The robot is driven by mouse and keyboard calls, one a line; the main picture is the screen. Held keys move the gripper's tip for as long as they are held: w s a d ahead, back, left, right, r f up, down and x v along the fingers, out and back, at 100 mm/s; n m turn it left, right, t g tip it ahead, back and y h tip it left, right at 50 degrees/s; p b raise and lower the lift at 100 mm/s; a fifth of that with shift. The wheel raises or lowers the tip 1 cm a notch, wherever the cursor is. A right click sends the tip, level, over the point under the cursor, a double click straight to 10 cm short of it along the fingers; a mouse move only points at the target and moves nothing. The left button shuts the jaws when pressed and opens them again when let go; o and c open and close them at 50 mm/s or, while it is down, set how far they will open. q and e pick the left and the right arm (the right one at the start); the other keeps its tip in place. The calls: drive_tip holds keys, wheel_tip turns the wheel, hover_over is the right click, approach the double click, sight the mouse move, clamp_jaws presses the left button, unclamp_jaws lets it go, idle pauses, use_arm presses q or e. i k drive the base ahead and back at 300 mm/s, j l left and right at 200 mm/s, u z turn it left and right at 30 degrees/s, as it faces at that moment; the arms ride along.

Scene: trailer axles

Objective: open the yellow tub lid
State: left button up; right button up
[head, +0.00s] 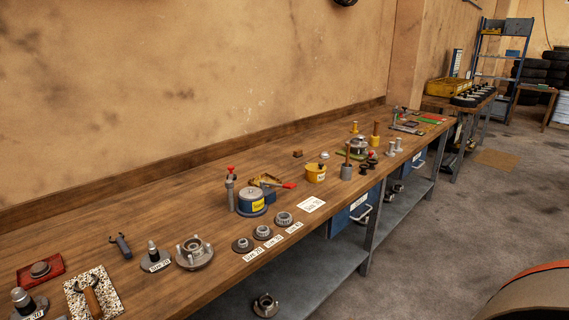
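A small yellow tub (316,173) stands upright on the long wooden workbench (215,185), near the middle of the head view. A small pale round knob (324,155) shows at its top. At this size I cannot make out the lid's edge or tell how it sits. Neither of my grippers is in view.
A blue-grey canister (250,204) with a yellow label and a red-handled tool (280,185) lie left of the tub. A white card (311,204) lies in front. Concrete floor (430,235) is open before the bench.

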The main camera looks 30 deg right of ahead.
sight(311, 167)
drive_tip(key=l+z, duration=0.25)
drive_tip(key=z, duration=0.15)
drive_tip(key=i+l+z, duration=0.15)
drive_tip(key=z, duration=0.2)
drive_tip(key=i+l+z, duration=0.1)
drive_tip(key=l, duration=0.25)
drive_tip(key=i+l+z, duration=0.15)
drive_tip(key=l, duration=0.2)
drive_tip(key=i+l+z, duration=0.1)
drive_tip(key=l, duration=0.25)
drive_tip(key=i+l, duration=0.7)
drive_tip(key=l, duration=0.2)
drive_tip(key=z, duration=0.05)
